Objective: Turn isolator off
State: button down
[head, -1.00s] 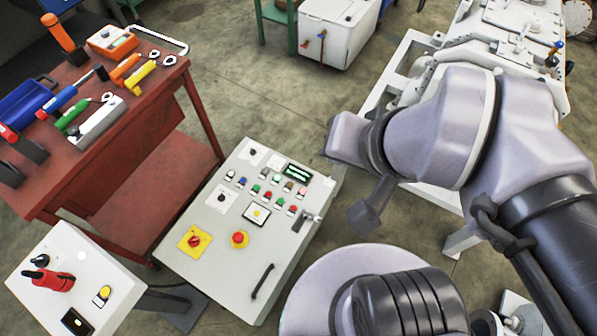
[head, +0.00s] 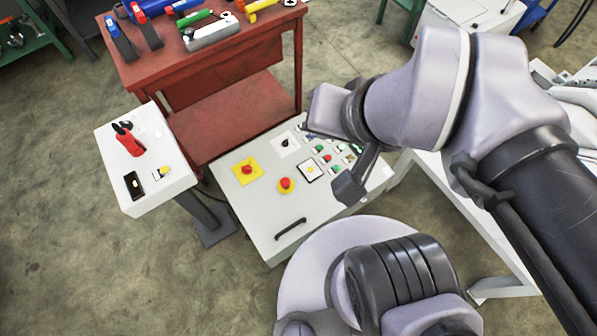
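The isolator looks to be the red rotary knob on a yellow square plate (head: 247,170), at the left of the sloped top of a grey control cabinet (head: 262,222). I cannot make out which position its knob points to. My arm crosses the right side of the head view. Its dark end piece, seemingly my gripper (head: 349,187), hangs in front of the cabinet's right part, apart from the isolator. Its fingers cannot be made out. My arm hides some of the cabinet's small buttons.
A white pedestal box (head: 147,160) with a red handle stands left of the cabinet. A red bench (head: 215,70) with tools stands behind. A black bar handle (head: 290,229) is on the cabinet's near edge. Open floor (head: 110,270) lies at the lower left.

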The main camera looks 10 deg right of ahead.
aim_at(246, 169)
jog(key=k+j, duration=0.1)
jog(key=j, duration=0.15)
jog(key=j+z, duration=0.5)
jog(key=j, duration=1.65)
jog(key=i+j, duration=0.2)
jog(key=j+z, duration=0.05)
